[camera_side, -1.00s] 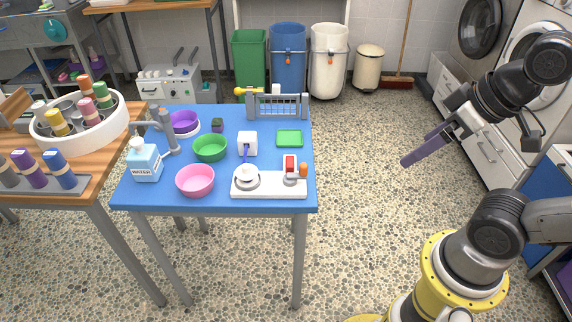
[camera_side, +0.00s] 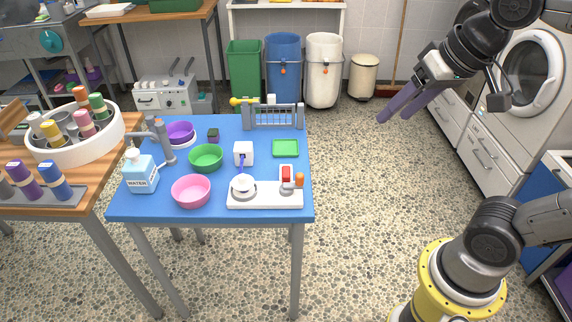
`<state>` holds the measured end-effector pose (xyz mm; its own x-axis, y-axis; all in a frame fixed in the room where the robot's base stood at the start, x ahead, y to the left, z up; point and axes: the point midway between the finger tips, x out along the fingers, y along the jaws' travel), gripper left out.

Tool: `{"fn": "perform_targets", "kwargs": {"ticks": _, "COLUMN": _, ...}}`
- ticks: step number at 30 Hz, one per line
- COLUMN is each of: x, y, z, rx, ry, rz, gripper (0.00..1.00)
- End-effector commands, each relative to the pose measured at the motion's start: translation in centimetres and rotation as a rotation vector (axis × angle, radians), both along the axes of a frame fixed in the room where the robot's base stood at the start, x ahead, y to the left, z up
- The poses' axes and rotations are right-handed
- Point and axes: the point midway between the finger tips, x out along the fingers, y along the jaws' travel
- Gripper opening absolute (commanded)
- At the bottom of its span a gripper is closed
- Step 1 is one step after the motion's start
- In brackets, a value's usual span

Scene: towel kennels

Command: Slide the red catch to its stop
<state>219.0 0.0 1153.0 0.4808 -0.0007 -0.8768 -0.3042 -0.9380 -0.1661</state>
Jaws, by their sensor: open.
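A small red part (camera_side: 286,174), likely the red catch, sits in a white upright frame at the right of a white base plate (camera_side: 262,201) on the blue table (camera_side: 170,212). An orange knob (camera_side: 299,180) stands just right of it. How far the red part can slide is too small to tell. My gripper (camera_side: 395,116), with two long purple fingers, is open and empty. It hangs in the air to the right of the table, well apart from the red part.
A white dome (camera_side: 243,185) is on the base plate's left end. A white block (camera_side: 243,153), green tray (camera_side: 286,148), bowls (camera_side: 206,157), water bottle (camera_side: 142,173) and small gate (camera_side: 271,115) surround it.

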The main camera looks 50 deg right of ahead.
Motion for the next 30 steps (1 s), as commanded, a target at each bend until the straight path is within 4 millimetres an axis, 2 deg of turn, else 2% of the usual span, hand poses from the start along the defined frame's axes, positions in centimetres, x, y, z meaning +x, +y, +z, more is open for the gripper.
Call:
{"fn": "perform_targets", "kwargs": {"ticks": 3, "x": 3.6, "y": -0.1, "z": 1.3, "rx": 0.039, "ry": 0.035, "rz": -0.078, "gripper": 0.60}}
{"fn": "perform_targets", "kwargs": {"ticks": 7, "x": 8.3, "y": -0.2, "z": 1.8, "rx": 0.081, "ry": 0.086, "rz": -0.168, "gripper": 0.60}}
{"fn": "perform_targets", "kwargs": {"ticks": 11, "x": 13.1, "y": -0.3, "z": 1.1, "rx": 0.113, "ry": 0.144, "rz": -0.252, "gripper": 0.60}}
{"fn": "perform_targets", "kwargs": {"ticks": 14, "x": 16.8, "y": -0.4, "z": -0.3, "rx": 0.129, "ry": 0.193, "rz": -0.307, "gripper": 0.60}}
{"fn": "perform_targets", "kwargs": {"ticks": 17, "x": 20.3, "y": -0.5, "z": -2.4, "rx": 0.138, "ry": 0.244, "rz": -0.354, "gripper": 0.60}}
{"fn": "perform_targets", "kwargs": {"ticks": 22, "x": 25.3, "y": -0.7, "z": -7.5, "rx": 0.138, "ry": 0.336, "rz": -0.407, "gripper": 0.60}}
{"fn": "perform_targets", "kwargs": {"ticks": 27, "x": 27.9, "y": -0.9, "z": -12.9, "rx": 0.122, "ry": 0.422, "rz": -0.417, "gripper": 0.60}}
{"fn": "perform_targets", "kwargs": {"ticks": 30, "x": 28.1, "y": -1.0, "z": -15.2, "rx": 0.114, "ry": 0.465, "rz": -0.420, "gripper": 0.60}}
